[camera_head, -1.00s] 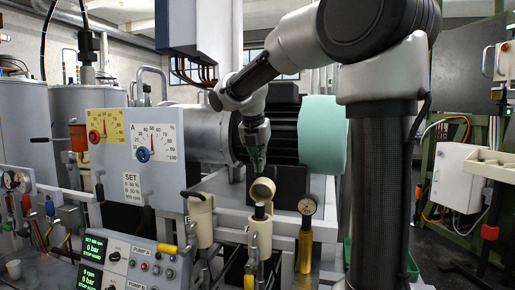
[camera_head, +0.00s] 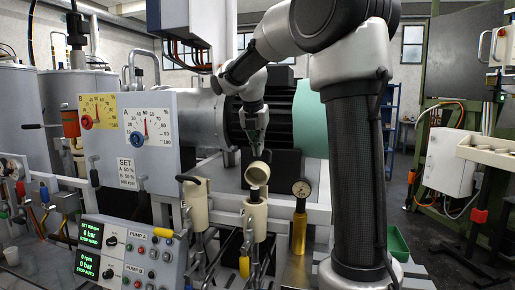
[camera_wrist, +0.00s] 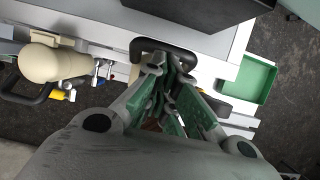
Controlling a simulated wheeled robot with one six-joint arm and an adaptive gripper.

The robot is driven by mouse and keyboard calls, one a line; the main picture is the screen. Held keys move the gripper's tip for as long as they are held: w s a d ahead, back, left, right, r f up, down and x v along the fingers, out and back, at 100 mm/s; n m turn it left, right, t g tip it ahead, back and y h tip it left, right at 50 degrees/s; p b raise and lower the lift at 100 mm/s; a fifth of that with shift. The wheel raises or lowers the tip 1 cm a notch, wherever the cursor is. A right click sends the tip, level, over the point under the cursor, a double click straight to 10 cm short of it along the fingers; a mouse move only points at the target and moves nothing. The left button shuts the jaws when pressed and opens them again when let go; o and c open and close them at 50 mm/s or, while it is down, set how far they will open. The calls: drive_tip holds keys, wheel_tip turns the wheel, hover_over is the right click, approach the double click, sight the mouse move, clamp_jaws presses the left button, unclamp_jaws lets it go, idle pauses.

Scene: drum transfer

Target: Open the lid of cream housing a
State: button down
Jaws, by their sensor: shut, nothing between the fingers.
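Two cream housings stand side by side in the head view. The right cream housing (camera_head: 256,220) has its round lid (camera_head: 257,174) tipped up, with its opening showing dark below. The left cream housing (camera_head: 195,208) has a black handle at its top and looks closed. No letter is readable on either. My gripper (camera_head: 254,152) points down just above the raised lid; I cannot tell if they touch. In the wrist view my gripper (camera_wrist: 169,78) has its green-padded fingers together and empty, over a black handle loop (camera_wrist: 180,53). A cream rounded body (camera_wrist: 52,62) shows at left.
A brass-coloured gauge post (camera_head: 300,225) stands close to the right housing. Grey panels with dials (camera_head: 145,130) and a pump control panel (camera_head: 135,262) are to the left. A green tray (camera_wrist: 246,80) lies to the right in the wrist view.

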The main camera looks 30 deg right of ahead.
drive_tip(key=shift+w+d+g+y, duration=0.2)
drive_tip(key=shift+d+g+y, duration=0.05)
drive_tip(key=shift+g+y, duration=0.05)
drive_tip(key=shift+w+d, duration=0.25)
drive_tip(key=shift+w+d+f, duration=0.25)
drive_tip(key=shift+w+d, duration=0.75)
drive_tip(key=shift+w+d+f, duration=0.25)
drive_tip(key=shift+w+d, duration=0.7)
